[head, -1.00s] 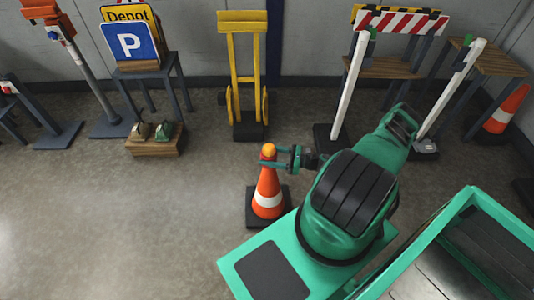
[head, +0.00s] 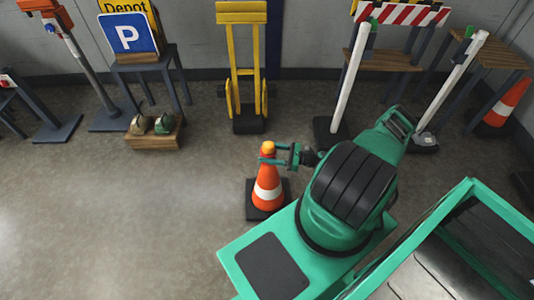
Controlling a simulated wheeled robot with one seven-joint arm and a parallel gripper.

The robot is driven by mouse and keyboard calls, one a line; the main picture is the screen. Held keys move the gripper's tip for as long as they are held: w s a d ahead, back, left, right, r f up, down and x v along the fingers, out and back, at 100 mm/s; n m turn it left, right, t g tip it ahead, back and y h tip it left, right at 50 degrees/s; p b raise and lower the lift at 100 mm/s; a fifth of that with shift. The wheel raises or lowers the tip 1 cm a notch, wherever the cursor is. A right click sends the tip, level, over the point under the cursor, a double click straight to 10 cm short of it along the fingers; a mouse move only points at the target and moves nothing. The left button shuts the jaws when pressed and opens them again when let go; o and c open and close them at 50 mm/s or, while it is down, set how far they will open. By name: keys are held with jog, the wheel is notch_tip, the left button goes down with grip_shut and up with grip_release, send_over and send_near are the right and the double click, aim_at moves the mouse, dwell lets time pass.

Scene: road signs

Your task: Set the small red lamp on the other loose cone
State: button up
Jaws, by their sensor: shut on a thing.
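A small lamp with an amber-orange top (head: 268,147) is at the tip of an orange cone (head: 267,190) with a white band and dark square base. The cone stands upright on the floor. My gripper (head: 267,158) reaches in from the right at the cone's tip and is shut on the lamp. The lamp's lower part is hidden by the fingers, so I cannot tell whether it rests on the cone. Another orange and white cone (head: 508,103) stands at the far right by the wall.
A yellow hand truck (head: 241,75) stands behind. A wooden crate (head: 153,142) and a blue P sign (head: 128,35) are at the left. White posts (head: 352,80) and a striped barrier board (head: 402,14) are at the right. The floor left of the cone is clear.

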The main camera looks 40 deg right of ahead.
jog(key=shift+f, duration=0.15)
jog(key=o, duration=1.3)
jog(key=shift+o, duration=0.2)
jog(key=v, duration=1)
jog(key=shift+s+d, duration=0.25)
jog(key=shift+s, duration=0.05)
